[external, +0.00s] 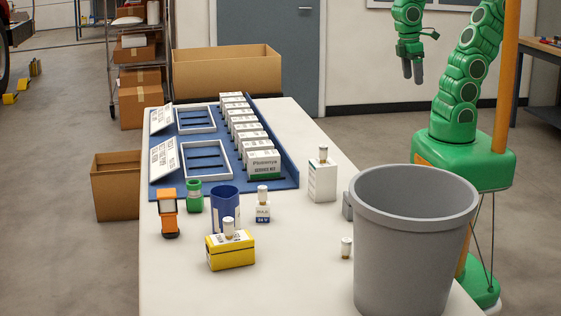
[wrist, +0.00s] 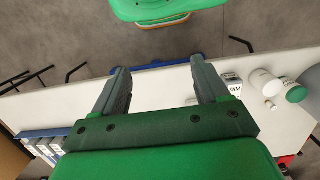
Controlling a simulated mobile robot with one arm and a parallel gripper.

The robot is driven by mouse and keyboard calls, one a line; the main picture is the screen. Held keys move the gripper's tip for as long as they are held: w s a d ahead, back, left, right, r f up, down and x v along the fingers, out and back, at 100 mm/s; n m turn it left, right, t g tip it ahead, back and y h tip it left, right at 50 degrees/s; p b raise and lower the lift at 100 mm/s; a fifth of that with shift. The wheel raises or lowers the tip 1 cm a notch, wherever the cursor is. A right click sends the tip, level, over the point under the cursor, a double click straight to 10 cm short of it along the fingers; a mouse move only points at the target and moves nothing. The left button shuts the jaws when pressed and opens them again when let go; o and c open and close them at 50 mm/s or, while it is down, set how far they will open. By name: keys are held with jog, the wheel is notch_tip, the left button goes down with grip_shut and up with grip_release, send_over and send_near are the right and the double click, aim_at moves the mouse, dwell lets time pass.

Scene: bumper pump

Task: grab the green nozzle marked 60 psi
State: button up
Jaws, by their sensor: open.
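A green cylindrical piece (external: 194,196) stands upright on the white table (external: 290,255), between an orange piece and a blue cup. I cannot read a 60 psi mark on it. In the wrist view a round green-topped piece (wrist: 296,93) shows at the right; I cannot tell if it is the same one. My gripper (external: 412,72) hangs high at the upper right, beyond the table's right side and far from the green piece. In the wrist view my gripper (wrist: 158,70) has its two fingers wide apart with nothing between them.
A large grey bin (external: 412,240) stands at the table's near right. An orange piece (external: 167,213), blue cup (external: 225,203) and yellow box (external: 230,252) crowd the green piece. A white box (external: 322,181) stands further right. A blue tray (external: 275,168) with white boxes lies behind.

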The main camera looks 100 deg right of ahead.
jog(key=w+d+f+t+h, duration=0.1)
jog(key=w+d+f+t, duration=0.15)
jog(key=w, duration=1.05)
jog(key=w+d+f+t+h, duration=0.15)
jog(key=w+d, duration=0.25)
jog(key=w, duration=1)
jog(key=w+f+n+t+y, duration=0.1)
jog(key=w+f+t, duration=0.25)
jog(key=w, duration=0.95)
jog(key=w+f+n+t+y, duration=0.1)
jog(key=w+f+n+t, duration=0.2)
jog(key=w, duration=0.9)
jog(key=n+t+y, duration=0.2)
jog(key=t+y, duration=0.1)
jog(key=y, duration=0.4)
send_near(189, 193)
jog(key=shift+w+d+f, duration=0.25)
jog(key=shift+w+f, duration=0.4)
jog(key=shift+w+a+f+y, duration=0.15)
jog(key=shift+a+f+y, duration=0.2)
jog(key=shift+a+f, duration=0.1)
jog(key=shift+r+x, duration=0.15)
jog(key=shift+x, duration=1.1)
jog(key=shift+r+x, duration=0.2)
jog(key=shift+x, duration=1.1)
jog(key=shift+r+x, duration=0.15)
jog(key=shift+x, duration=1.1)
jog(key=shift+w+a, duration=0.15)
jog(key=shift+c, duration=0.3)
jog(key=c, duration=1.1)
